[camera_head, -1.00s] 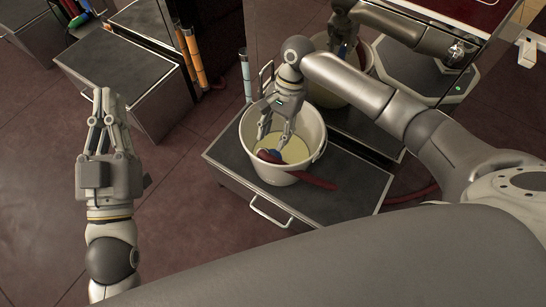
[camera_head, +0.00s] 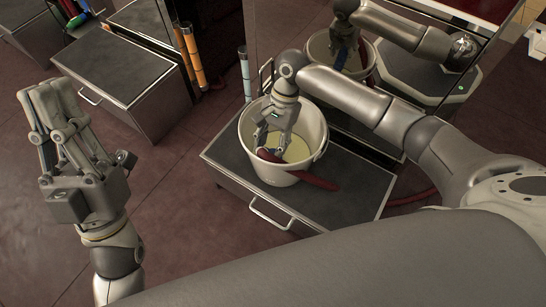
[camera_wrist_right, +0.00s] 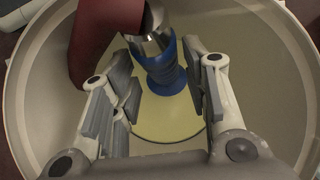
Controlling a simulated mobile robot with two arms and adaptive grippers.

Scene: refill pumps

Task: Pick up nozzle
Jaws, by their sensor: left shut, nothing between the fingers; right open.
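The nozzle (camera_wrist_right: 165,72) has a blue body with a shiny metal collar and is joined to a dark red hose (camera_wrist_right: 95,35). It is inside a white bucket (camera_head: 310,130) with pale yellow liquid at the bottom. My right gripper (camera_wrist_right: 160,95) is open, reaching down into the bucket, with a finger on either side of the blue nozzle. In the head view my right gripper (camera_head: 273,140) hides most of the nozzle. The hose (camera_head: 305,172) hangs over the bucket's near rim. My left gripper (camera_head: 50,105) is shut and empty, held high at the left, away from the bucket.
The bucket stands on a low grey platform (camera_head: 235,160) with a metal handle (camera_head: 268,215) at its front. A reflective panel behind it mirrors the bucket and my arm. Another grey cabinet (camera_head: 115,65) stands at the back left. Open red-brown floor (camera_head: 180,230) lies between.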

